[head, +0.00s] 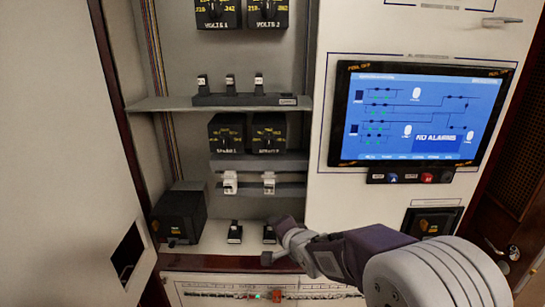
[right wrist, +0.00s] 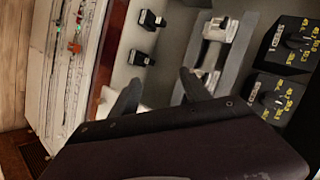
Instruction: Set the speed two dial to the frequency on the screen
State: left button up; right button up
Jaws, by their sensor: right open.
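The right one, apparently speed two (head: 269,133), also shows at the right edge of the right wrist view (right wrist: 272,97). The left one (head: 227,133) is above it in that rotated view (right wrist: 291,45). The screen (head: 420,115) is lit blue with a line diagram and "NO ALARMS"; I cannot read a frequency. My right gripper (head: 270,241) is open and empty, low in the cabinet, below the dials, near the right small black switch (head: 269,233). My left gripper is out of view.
White switches (head: 230,182) stand on a rail between the dials and my right gripper. A black box (head: 180,213) sits at the lower left. A shelf (head: 160,104) crosses above the dials. A panel with small lights (head: 225,291) lies below.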

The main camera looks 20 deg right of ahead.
jog(key=w+r+m+t+y, duration=0.1)
jog(key=w+r+m+t, duration=0.15)
jog(key=r, duration=0.55)
jog(key=w+r+m+t+y, duration=0.1)
jog(key=w+r+t, duration=0.25)
jog(key=r, duration=0.35)
jog(key=h+p, duration=0.1)
jog(key=p, duration=0.1)
send_near(270, 145)
jog(key=w+p, duration=0.1)
jog(key=w, duration=0.1)
jog(key=w+p, duration=0.1)
jog(key=w, duration=0.2)
jog(key=w+p, duration=0.1)
jog(key=w, duration=0.2)
jog(key=shift+w+a+f, duration=0.15)
jog(key=shift+w+a, duration=0.1)
jog(key=shift+a, duration=0.15)
jog(key=shift+c, duration=1.2)
grip_shut()
